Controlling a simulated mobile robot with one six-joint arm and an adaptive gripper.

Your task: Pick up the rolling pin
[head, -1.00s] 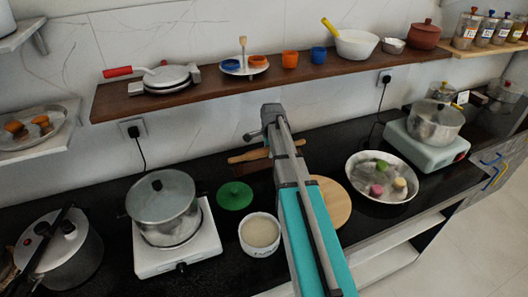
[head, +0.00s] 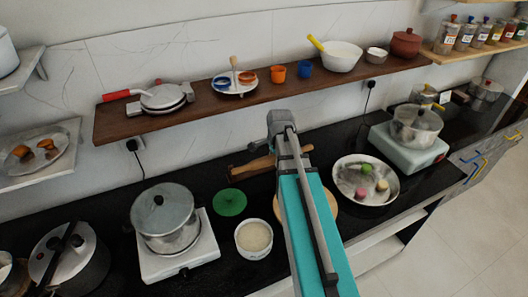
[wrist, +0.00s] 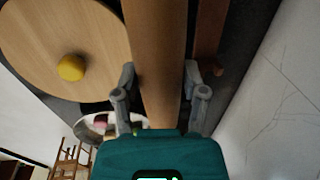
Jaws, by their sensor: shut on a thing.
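The rolling pin (wrist: 158,60) is a light brown wooden cylinder that runs lengthwise through the middle of the wrist view. My gripper (wrist: 158,78) is shut on it, with one grey finger against each side. In the head view the left part of the rolling pin (head: 258,167) shows beside my gripper (head: 281,128), and the arm hides part of the rest. I cannot tell whether the pin is clear of the counter.
A round wooden board (wrist: 60,40) with a yellow ball (wrist: 71,67) lies beside the pin. A darker wooden piece (wrist: 208,40) is on the other side. A green disc (head: 229,202), a white bowl (head: 254,238) and a metal tray (head: 362,195) stand nearby. A shelf (head: 215,108) hangs behind.

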